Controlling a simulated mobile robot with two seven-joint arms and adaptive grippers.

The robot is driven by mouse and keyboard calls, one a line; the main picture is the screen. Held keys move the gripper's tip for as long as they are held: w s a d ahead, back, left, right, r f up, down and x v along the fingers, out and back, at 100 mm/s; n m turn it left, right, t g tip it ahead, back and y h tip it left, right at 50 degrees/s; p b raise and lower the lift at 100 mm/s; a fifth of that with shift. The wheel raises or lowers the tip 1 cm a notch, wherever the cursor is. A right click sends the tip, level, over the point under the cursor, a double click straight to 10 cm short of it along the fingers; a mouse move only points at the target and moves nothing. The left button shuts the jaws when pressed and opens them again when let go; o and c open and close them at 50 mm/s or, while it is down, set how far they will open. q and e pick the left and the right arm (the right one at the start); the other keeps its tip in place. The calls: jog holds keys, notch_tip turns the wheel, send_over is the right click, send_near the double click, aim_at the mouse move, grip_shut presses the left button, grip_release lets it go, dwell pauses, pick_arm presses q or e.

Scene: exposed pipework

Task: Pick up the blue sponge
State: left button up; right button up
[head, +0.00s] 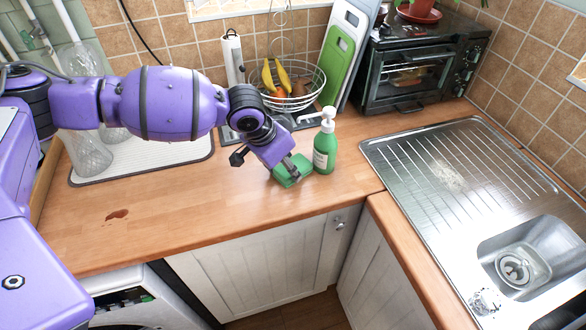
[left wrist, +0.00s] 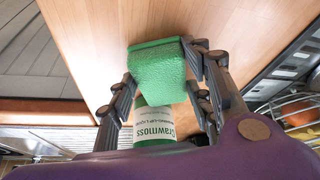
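No blue sponge shows; the sponge in view is green (head: 292,172), on the wooden worktop beside a green pump bottle (head: 324,150). My left gripper (head: 287,168) reaches down to it from the left. In the left wrist view, the green sponge (left wrist: 158,70) lies between the two widely spread fingers of my left gripper (left wrist: 163,62). Both fingers are at or very near its sides; firm grip cannot be told. The bottle's label (left wrist: 155,128) shows just beside the sponge. My right gripper is not in view.
A fruit basket (head: 312,101) with bananas, chopping boards (head: 338,62) and a toaster oven (head: 420,68) stand at the back. A steel sink (head: 425,165) is on the right. Glass vases (head: 88,152) stand on a white mat at left. The front worktop is clear except for a brown stain (head: 117,215).

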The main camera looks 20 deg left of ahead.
pick_arm(q)
jog(key=shift+c, duration=1.3)
jog(key=shift+r, duration=0.35)
notch_tip(320, 180, up, 2)
jog(key=shift+r, duration=0.1)
jog(key=s+d+r+p, duration=0.1)
jog(key=s+r, duration=0.9)
jog(key=s, duration=0.4)
jog(key=shift+p, duration=0.4)
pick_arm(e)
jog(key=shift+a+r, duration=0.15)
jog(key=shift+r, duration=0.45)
